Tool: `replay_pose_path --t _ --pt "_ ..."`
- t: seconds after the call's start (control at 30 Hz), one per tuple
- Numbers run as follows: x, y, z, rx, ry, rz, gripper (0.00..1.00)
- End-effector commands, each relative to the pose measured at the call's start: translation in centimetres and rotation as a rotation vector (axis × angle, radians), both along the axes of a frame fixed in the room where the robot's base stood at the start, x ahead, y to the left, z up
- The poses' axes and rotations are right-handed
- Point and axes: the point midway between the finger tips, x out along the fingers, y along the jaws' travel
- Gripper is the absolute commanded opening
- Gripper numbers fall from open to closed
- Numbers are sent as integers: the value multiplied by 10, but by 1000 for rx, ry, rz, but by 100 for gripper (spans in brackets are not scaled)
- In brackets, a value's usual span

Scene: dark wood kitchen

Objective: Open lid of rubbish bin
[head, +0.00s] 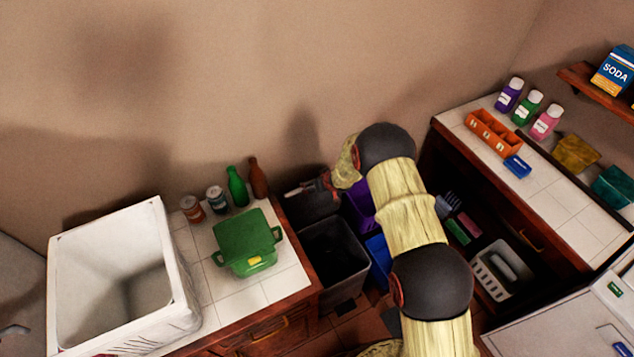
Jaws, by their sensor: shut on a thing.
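The rubbish bin (350,292) is a dark grey open-topped box on the floor, between the two counters. Its inside shows from above. Its dark lid (312,209) stands raised at the back of the bin, near the wall. My gripper (297,190) is at the upper edge of the lid and is shut on it. My forearm comes in from the lower right and passes over the right side of the bin area. The exact finger contact is small and partly hidden.
A purple bin (358,207) and a blue bin (379,259) stand close right of the grey bin, partly behind my arm. The left counter holds a green pot (246,241), bottles, cans and a white box (110,275). The right counter (560,198) is beyond my arm.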

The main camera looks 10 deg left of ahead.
Motion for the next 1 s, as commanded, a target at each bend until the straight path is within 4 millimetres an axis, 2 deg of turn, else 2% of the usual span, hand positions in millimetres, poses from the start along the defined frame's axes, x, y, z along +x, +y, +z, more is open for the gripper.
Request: replay_pose_path --t 0.03,0.4,0.43,0.73,1.0 --pt "-9 -5 -13 -10 21 -3 30" --pt "-10 -5 -14 -11 24 -3 30" --pt "-11 -5 -14 -11 24 -3 77" --pt "-8 -4 -11 -8 19 -2 94" --pt "-5 -2 -6 -5 11 -1 94"
